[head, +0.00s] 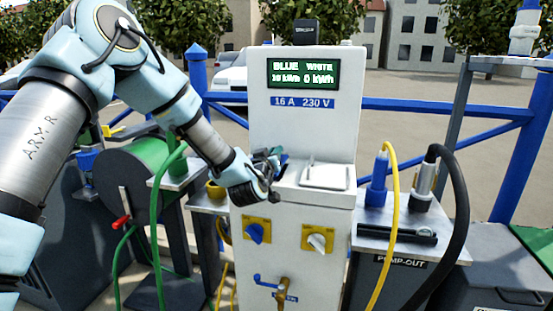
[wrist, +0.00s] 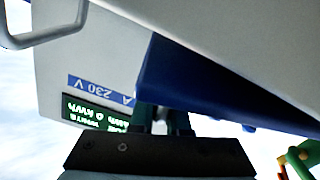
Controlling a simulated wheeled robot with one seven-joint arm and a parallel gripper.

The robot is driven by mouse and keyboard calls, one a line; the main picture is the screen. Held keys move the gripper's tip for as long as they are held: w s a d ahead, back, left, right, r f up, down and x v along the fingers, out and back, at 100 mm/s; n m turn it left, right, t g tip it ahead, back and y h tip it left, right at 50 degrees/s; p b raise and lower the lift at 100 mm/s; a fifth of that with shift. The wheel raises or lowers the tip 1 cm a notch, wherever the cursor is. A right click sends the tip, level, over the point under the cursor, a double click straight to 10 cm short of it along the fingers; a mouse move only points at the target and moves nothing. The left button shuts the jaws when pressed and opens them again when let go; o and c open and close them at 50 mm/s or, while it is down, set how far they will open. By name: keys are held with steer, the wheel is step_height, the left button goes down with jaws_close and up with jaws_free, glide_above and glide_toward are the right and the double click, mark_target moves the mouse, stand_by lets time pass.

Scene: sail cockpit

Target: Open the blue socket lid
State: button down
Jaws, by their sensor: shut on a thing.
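The white pedestal (head: 298,110) stands in the middle of the head view. My gripper (head: 272,163) is at the left side of its sloped socket face and hides most of what is there. In the wrist view the blue lid (wrist: 220,85) is a large slanted blue panel close to the camera. My gripper's fingers (wrist: 165,120) are shut on its near edge. How far the lid stands from its socket cannot be told. The white socket lid (head: 325,175) lies flat to the right of my gripper; its handle loop (wrist: 45,38) shows in the wrist view.
A blue knob (head: 255,233) and a white knob (head: 317,239) sit below on the pedestal front. A brass tap (head: 283,290) is lower. The pump-out stand (head: 400,240) with yellow and black hoses is close on the right. A green hose reel (head: 130,185) stands left.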

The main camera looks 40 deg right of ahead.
steer(key=w+r+n, duration=0.1)
steer(key=w+a+r+n+b, duration=0.1)
steer(key=n, duration=0.1)
steer(key=w+a+r+n+b, duration=0.1)
steer(key=n, duration=0.1)
steer(key=shift+r, duration=0.35)
steer(key=n, duration=0.1)
steer(key=w+a+r+n+b, duration=0.1)
steer(key=w+n+b, duration=0.1)
steer(key=n, duration=0.1)
steer(key=shift+w+a+r, duration=0.2)
steer(key=shift+a+r, duration=0.05)
steer(key=shift+w+a+r, duration=0.2)
steer(key=shift+w+a, duration=0.1)
steer(key=shift+w, duration=0.25)
steer(key=c, duration=0.9)
jaws_free()
steer(key=b+v, duration=0.1)
steer(key=v, duration=1)
steer(key=shift+w+f+b, duration=0.1)
steer(key=shift+b, duration=0.2)
